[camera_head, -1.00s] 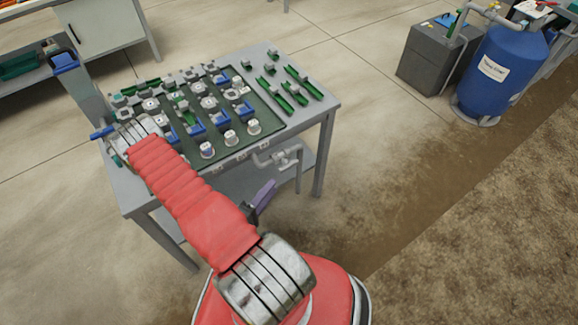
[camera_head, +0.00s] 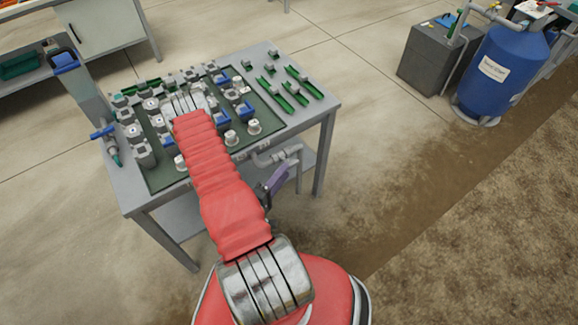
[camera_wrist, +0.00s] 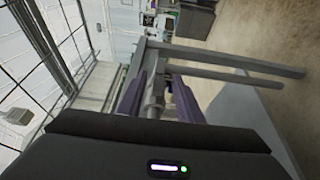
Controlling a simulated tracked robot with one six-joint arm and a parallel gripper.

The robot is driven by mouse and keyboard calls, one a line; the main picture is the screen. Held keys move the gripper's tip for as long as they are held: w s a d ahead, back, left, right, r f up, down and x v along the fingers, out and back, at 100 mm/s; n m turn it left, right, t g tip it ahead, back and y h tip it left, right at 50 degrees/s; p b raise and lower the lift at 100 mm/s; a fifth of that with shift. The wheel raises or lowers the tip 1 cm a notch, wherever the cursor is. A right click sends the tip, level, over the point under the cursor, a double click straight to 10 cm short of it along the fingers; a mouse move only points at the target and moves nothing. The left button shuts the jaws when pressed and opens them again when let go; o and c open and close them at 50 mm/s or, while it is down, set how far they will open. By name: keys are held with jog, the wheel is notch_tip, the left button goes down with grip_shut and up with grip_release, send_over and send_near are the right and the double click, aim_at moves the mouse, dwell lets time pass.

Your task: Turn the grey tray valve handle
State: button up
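A grey pipe with a valve (camera_head: 275,155) hangs at the front edge of the workbench in the head view. A grey valve part (camera_wrist: 154,98) also shows in the wrist view, in the gap between my fingers. My gripper (camera_wrist: 158,88) has purple fingers spread apart, one on each side of that part, with room visible around it. In the head view, one purple finger of my gripper (camera_head: 275,181) shows just below the pipe. My arm hides much of the rest of the gripper. I cannot tell whether any finger touches the valve.
The workbench (camera_head: 318,105) carries a dark green board (camera_head: 272,122) with several grey, blue and green fittings. A blue-handled post (camera_head: 85,88) stands at the bench's left end. A blue tank (camera_head: 497,75) and a grey box (camera_head: 430,62) stand back right. The floor right of the bench is clear.

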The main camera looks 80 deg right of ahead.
jog(key=shift+x, duration=2.15)
jog(key=shift+c, duration=0.6)
grip_shut()
